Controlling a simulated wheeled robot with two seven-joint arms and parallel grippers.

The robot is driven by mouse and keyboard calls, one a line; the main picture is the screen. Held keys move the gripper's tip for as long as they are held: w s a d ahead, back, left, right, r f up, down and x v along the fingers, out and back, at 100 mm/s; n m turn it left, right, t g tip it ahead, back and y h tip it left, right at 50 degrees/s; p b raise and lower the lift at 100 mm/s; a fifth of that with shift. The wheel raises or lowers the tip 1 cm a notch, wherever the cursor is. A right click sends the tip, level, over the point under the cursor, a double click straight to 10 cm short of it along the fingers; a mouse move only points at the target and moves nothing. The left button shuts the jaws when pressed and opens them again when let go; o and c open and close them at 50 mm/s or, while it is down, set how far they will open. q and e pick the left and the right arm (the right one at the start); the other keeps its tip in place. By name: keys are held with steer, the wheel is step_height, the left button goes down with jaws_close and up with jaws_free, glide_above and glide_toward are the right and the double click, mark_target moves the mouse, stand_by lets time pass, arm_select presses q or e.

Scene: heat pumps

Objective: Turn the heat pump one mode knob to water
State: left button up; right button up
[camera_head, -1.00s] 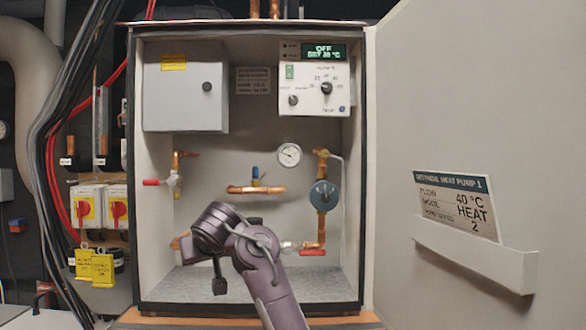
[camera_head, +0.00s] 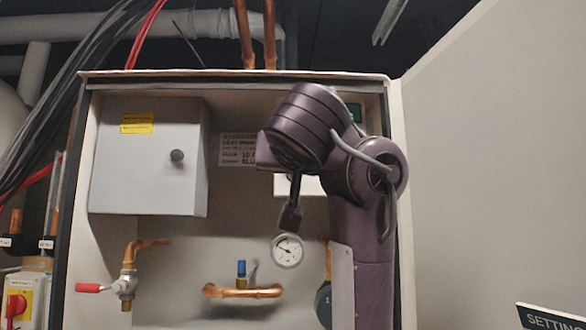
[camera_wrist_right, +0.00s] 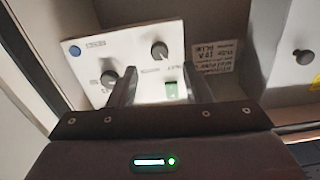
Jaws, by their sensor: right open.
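The white control panel (camera_wrist_right: 140,75) appears upside down in the right wrist view. The smaller mode knob (camera_wrist_right: 160,50) is on its right part, and the larger dial knob (camera_wrist_right: 108,77) is to the left and lower. Its pointer setting cannot be read. My right gripper (camera_wrist_right: 162,82) is open and empty, its two fingers pointing at the panel, with the mode knob beyond the gap between them; contact is not seen. In the head view, my right arm covers most of the panel, leaving a white lower part (camera_head: 298,185). My left gripper is not in view.
A grey box (camera_head: 150,160) is left of the panel inside the cabinet. A pressure gauge (camera_head: 288,251) and copper pipe with blue valve (camera_head: 242,285) lie below. The open cabinet door (camera_head: 490,170) stands at right. A blue button (camera_wrist_right: 75,50) is near the panel's edge.

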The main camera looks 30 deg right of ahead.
steer(key=p+x, duration=0.2)
steer(key=x, duration=0.3)
steer(key=shift+w+d, duration=0.1)
steer(key=shift+w, duration=0.15)
steer(key=shift+c, duration=1.3)
steer(key=shift+d+f, duration=0.1)
steer(key=c, duration=0.5)
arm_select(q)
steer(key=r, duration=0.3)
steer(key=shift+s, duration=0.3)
arm_select(e)
jaws_close()
